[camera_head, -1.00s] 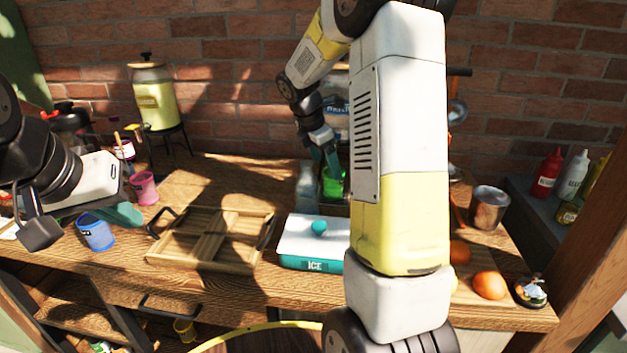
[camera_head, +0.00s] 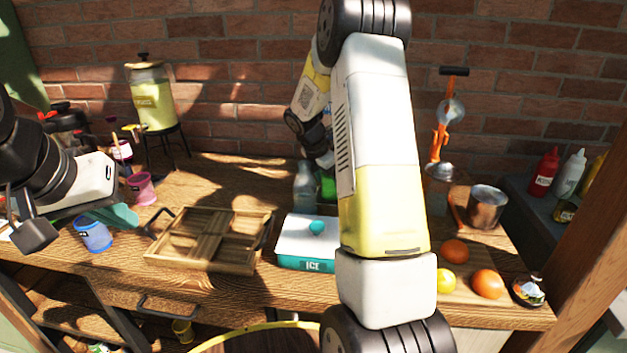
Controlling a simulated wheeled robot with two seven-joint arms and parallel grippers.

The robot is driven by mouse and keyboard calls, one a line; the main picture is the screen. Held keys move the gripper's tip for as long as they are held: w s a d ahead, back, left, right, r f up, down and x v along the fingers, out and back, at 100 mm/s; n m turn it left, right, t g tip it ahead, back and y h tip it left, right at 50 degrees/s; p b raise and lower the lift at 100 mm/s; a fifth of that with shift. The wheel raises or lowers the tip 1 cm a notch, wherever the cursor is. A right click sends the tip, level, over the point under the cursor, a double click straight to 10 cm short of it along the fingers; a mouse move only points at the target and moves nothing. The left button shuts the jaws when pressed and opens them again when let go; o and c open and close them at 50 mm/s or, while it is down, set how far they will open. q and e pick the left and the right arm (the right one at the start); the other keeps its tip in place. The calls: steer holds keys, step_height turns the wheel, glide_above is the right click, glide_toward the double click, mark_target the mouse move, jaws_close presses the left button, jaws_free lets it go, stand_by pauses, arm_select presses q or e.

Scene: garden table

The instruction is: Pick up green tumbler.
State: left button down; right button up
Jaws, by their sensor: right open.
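A green vessel (camera_head: 327,185), which looks like the green tumbler, stands at the back of the table behind the ice box. My right arm hides much of it. My right gripper (camera_head: 322,155) is just above the green vessel, pointing down. Its fingertips are mostly hidden behind the arm, and I cannot see whether they touch the vessel. It is open.
A clear bottle (camera_head: 304,187) stands close to the left of the green vessel. An ice box (camera_head: 307,264) is in front of it. A wooden tray (camera_head: 200,263) lies to the left. Oranges (camera_head: 487,284) and a metal pot (camera_head: 487,207) are at the right.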

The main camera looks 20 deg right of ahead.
steer(key=c, duration=1.7)
steer(key=shift+w+a+r, duration=0.1)
steer(key=shift+a+r, duration=0.05)
steer(key=shift+r, duration=0.05)
